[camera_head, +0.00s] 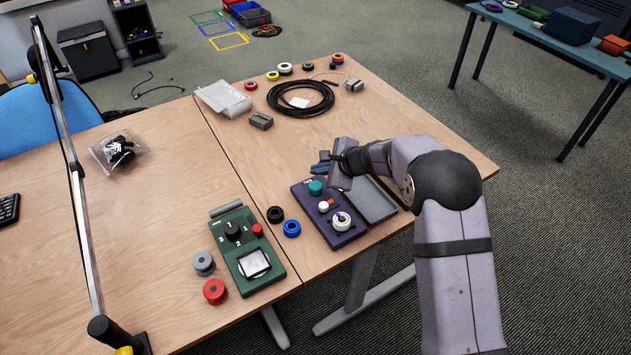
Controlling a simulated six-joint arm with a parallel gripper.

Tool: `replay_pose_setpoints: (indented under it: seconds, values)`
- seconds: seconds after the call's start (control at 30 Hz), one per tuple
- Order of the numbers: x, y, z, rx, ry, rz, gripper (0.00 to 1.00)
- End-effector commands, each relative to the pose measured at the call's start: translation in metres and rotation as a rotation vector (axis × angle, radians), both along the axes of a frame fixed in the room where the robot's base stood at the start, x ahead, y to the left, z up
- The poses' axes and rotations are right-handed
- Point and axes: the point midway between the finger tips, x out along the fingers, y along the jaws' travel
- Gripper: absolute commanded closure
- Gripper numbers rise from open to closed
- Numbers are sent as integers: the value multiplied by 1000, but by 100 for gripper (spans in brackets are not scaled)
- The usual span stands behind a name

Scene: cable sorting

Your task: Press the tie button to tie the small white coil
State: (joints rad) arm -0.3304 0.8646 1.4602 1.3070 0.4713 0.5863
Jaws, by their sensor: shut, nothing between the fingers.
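A dark purple device (326,232) sits near the right front edge of the wooden table. My gripper (321,165) is shut and empty. In the picture its fingers appear just beyond the teal button, apart from it; their exact height is unclear.
A grey tray (376,205) adjoins the device under my arm. A black coil (275,214) and a blue coil (291,228) lie to its left. A green device (268,279) with a dial stands farther left. A large black cable coil (330,97) lies behind.

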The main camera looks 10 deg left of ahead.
Motion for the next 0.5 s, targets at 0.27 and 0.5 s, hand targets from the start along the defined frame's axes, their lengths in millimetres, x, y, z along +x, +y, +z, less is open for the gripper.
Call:
replay_pose_setpoints:
  seconds: [0.27,0.5]
  values:
    - [0,0,20,0,1,1,100]
    - [0,0,19,0,1,0,100]
